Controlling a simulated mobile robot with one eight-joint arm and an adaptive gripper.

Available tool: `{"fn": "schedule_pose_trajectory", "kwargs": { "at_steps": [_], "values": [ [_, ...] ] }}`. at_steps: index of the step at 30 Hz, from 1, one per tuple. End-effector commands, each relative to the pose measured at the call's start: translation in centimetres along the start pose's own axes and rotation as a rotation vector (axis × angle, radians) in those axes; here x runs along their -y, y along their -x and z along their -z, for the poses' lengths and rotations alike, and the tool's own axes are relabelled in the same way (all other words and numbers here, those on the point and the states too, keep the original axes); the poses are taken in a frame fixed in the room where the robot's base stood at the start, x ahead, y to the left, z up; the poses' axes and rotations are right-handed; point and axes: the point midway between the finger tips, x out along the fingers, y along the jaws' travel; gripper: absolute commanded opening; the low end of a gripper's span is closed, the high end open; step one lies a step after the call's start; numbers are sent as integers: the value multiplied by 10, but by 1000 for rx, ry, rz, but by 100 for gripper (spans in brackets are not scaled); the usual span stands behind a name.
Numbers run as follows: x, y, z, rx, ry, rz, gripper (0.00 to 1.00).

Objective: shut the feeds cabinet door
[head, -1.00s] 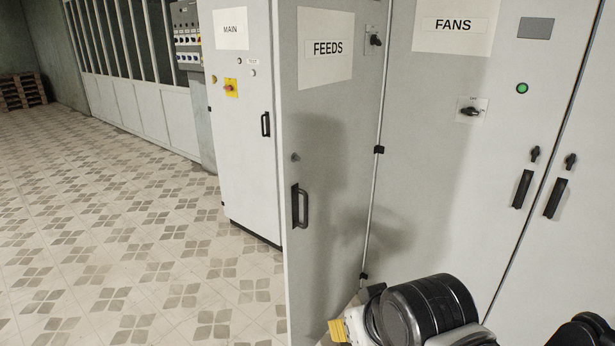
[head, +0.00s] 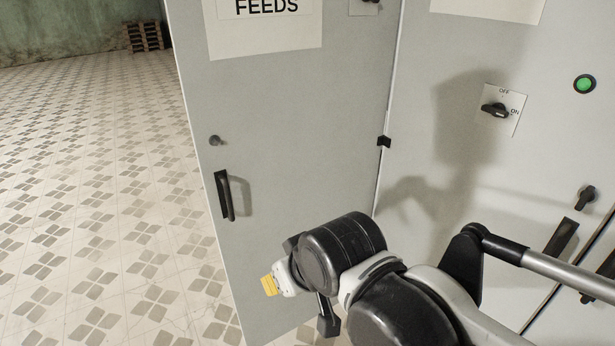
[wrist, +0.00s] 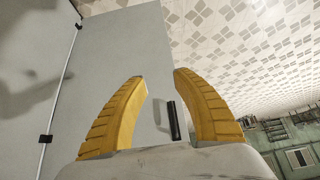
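The grey feeds cabinet door (head: 290,120), labelled FEEDS, stands ajar. Its hinges (head: 384,142) are on the right and its free left edge stands out over the floor. A black handle (head: 228,196) is near that free edge, below a round lock knob (head: 215,141). My gripper (head: 269,286) is in front of the lower door, below and right of the handle. In the wrist view my gripper's yellow fingers (wrist: 159,78) are spread and empty. The black handle (wrist: 174,120) shows between them, beyond the fingers. The door panel (wrist: 115,50) fills the area behind.
The neighbouring cabinet front (head: 450,50) is to the right, with an OFF/ON switch (head: 496,109), a green button (head: 584,84) and black handles (head: 561,238). The tiled floor (head: 100,180) on the left is clear. A wooden pallet stack (head: 144,37) stands far back.

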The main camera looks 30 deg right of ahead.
Motion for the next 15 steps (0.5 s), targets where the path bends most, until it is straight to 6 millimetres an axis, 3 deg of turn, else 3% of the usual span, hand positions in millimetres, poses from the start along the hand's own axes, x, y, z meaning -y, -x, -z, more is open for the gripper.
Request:
{"fn": "schedule_pose_trajectory", "kwargs": {
  "at_steps": [4,5,8,11,15],
  "values": [
    [0,0,0,0,0,0,34],
    [0,0,0,0,0,0,30],
    [0,1,6,-4,-30,1,0],
    [-2,4,31,-21,-159,4,0],
    [-8,4,90,-64,-519,22,0]
  ]
}}
